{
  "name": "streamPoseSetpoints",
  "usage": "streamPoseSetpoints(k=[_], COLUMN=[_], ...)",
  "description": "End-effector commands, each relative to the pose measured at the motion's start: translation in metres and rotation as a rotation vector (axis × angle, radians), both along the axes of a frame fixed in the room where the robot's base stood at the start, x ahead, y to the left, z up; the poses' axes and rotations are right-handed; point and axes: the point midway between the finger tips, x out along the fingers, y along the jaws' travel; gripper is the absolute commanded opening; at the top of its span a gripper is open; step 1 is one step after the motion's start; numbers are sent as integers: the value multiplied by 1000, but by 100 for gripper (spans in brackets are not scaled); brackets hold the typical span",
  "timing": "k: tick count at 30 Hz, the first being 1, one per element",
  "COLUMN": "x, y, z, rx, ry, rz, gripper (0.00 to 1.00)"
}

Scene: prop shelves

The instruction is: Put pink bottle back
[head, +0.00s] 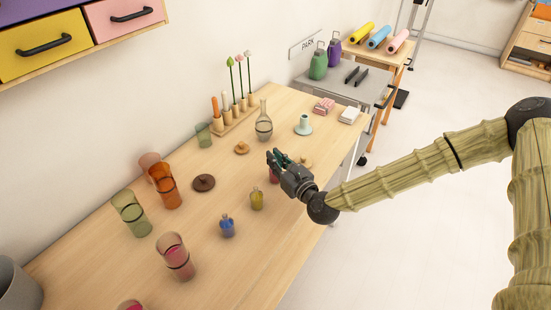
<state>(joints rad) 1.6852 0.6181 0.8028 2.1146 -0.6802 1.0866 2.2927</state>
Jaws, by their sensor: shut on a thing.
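My gripper (277,160) is over the right front part of the wooden table, shut on a pink bottle. Only a small dark pink part of the pink bottle (273,176) shows below the fingers; the rest is hidden by my gripper. I cannot tell whether its base touches the table. A small yellow-green bottle (257,200) stands to the left of and nearer than my gripper. A small blue bottle (227,227) stands further left and nearer in the same line.
A tan lid (304,161) lies just right of my gripper, and another (241,147) lies to the left. A clear carafe (264,125) stands behind. Tall coloured glasses (164,187) and a brown lid (204,183) occupy the left. Bare table (218,275) shows at the front.

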Motion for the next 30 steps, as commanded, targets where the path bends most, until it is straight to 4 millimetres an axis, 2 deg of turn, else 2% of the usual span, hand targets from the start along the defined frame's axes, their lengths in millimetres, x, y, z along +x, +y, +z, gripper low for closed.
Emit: streamPoseSetpoints(k=[7, 8, 9, 11, 12, 25, 30], x=[0, 0, 0, 0, 0, -1, -20], y=[0, 0, 0, 0, 0, -1, -14], z=[-3, -3, -2, -2, -2, 2, -2], rx=[1, 0, 0, 0, 0, 0, 2], ry=[-1, 0, 0, 0, 0, 0, 1], rz=[0, 0, 0, 0, 0, 0, 0], gripper=[0, 13, 20, 31, 33, 33, 33])
